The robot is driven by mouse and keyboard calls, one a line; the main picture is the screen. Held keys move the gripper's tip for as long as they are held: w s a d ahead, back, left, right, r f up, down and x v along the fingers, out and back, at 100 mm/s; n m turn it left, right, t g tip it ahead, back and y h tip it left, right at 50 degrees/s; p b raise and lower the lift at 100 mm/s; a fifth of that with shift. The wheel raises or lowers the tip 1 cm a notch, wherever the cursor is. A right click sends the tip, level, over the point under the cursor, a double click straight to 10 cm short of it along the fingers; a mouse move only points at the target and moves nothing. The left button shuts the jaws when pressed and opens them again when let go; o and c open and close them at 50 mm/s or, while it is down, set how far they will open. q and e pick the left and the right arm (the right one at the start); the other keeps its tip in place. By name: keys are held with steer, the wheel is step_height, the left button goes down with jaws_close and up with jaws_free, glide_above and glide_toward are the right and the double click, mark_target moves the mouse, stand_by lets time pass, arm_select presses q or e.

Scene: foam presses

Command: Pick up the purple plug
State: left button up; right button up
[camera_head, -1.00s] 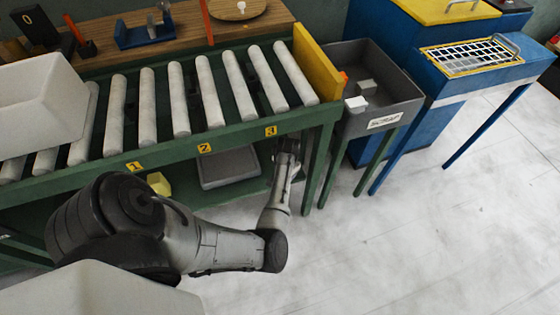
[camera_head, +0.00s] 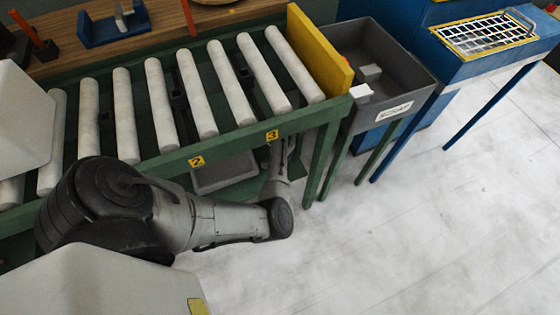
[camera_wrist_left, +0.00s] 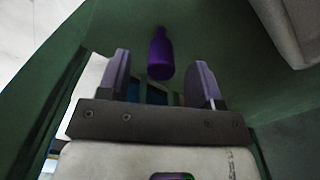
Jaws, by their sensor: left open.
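The purple plug (camera_wrist_left: 160,55) shows in the left wrist view as a small bottle shape with a narrower neck, against a green surface. It appears between and beyond the fingers of my left gripper (camera_wrist_left: 161,68), which is open with nothing held. I cannot tell how far the plug is from the fingertips. In the head view my left arm bends down in front of the green roller conveyor (camera_head: 235,141), and its end goes under the conveyor edge, so the gripper and plug are hidden there. My right gripper is not in view.
A grey tray (camera_head: 222,172) sits under the conveyor, partly behind my arm. The conveyor's green legs (camera_head: 321,165) stand close to the arm's right. A grey scrap bin (camera_head: 408,84) and blue stand (camera_head: 470,75) are further right. The floor at lower right is clear.

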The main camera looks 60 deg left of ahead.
arm_select(q)
step_height(320, 180, down, 3)
steer(key=shift+r+b, duration=0.1)
steer(key=shift+b, duration=0.45)
steer(key=c, duration=1)
